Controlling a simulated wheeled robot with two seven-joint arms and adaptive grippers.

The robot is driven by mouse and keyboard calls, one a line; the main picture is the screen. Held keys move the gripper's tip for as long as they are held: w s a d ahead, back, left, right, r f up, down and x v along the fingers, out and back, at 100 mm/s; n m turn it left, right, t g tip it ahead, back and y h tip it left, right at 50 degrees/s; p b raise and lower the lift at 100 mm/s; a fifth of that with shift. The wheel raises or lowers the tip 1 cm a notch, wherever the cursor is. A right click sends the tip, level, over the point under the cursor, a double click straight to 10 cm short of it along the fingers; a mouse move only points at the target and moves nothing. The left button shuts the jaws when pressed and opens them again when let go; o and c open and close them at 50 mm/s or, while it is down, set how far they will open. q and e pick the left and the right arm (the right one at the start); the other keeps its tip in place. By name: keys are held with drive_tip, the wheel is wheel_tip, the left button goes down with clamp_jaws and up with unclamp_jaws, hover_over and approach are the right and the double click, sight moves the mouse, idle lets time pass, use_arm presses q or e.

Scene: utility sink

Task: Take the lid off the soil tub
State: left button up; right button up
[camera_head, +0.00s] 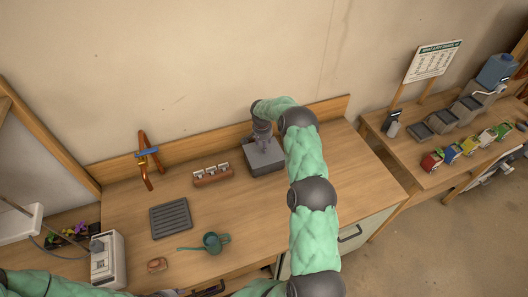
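The soil tub (268,164) is a dark grey box at the back of the wooden counter, right of its middle. My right arm reaches up and over from the bottom, and my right gripper (262,138) points down at the tub's top. The gripper covers part of the tub's top, so any lid handle there is hidden. I cannot tell if the fingers are closed on it. My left arm lies along the bottom left edge, with what seems to be my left gripper (168,293) cut off by the frame.
On the counter (255,215) are a small rack of jars (212,175), a dark slatted tray (171,219), a green watering can (213,242), an orange stand (146,160) and a white device (107,259). A second bench (425,172) with bins stands at right.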

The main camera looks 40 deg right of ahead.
sight(256, 156)
drive_tip(key=shift+w+d+f, duration=0.1)
drive_tip(key=shift+w+f, duration=0.05)
drive_tip(key=shift+f, duration=0.6)
drive_tip(key=shift+w+d+f, duration=0.1)
drive_tip(key=shift+f, duration=0.65)
clamp_jaws()
